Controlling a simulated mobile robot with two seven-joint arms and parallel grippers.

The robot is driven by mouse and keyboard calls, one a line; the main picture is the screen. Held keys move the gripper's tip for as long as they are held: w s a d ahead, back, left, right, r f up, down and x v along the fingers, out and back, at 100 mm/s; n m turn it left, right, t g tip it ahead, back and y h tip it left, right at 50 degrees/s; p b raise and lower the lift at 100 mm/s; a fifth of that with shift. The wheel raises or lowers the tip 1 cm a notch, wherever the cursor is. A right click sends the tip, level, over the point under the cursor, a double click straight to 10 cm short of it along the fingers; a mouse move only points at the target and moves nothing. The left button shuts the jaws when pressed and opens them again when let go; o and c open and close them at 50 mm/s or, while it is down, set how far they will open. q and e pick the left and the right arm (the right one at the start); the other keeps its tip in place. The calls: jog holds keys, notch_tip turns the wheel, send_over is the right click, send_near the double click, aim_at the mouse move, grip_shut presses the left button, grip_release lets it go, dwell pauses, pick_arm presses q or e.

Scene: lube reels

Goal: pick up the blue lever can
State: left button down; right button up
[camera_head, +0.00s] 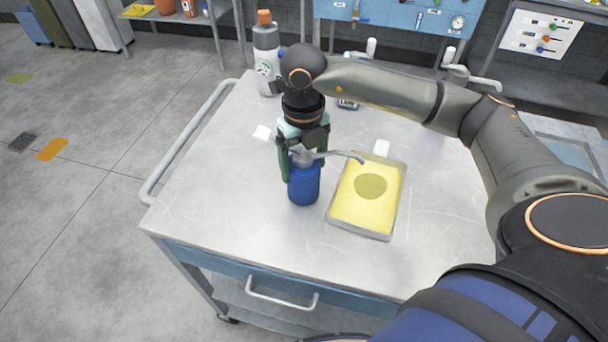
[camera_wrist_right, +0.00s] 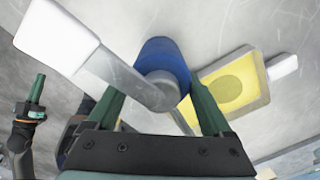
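The blue lever can (camera_head: 304,184) stands upright on the metal bench, with a thin grey spout reaching right over the tray. My right gripper (camera_head: 302,165) comes down over its top, pointing downward. In the right wrist view the can's blue body (camera_wrist_right: 163,58) lies between the two green fingers (camera_wrist_right: 155,95), which are spread with a small gap visible on the left. A grey arm with a pale block end (camera_wrist_right: 58,38) reaches from the can's top. Contact on the right side is unclear. My left gripper (camera_wrist_right: 28,115) shows small at the left edge of the wrist view; its opening is unclear.
A yellow-bottomed tray (camera_head: 388,236) with a dark round patch lies right of the can. A grey bottle with an orange cap (camera_head: 266,55) stands at the bench's back left. A rail (camera_head: 185,150) runs along the left edge. The bench front is clear.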

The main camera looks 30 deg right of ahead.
jog(key=c, duration=1.1)
jog(key=shift+r, duration=0.1)
grip_shut()
jog(key=shift+r, duration=0.1)
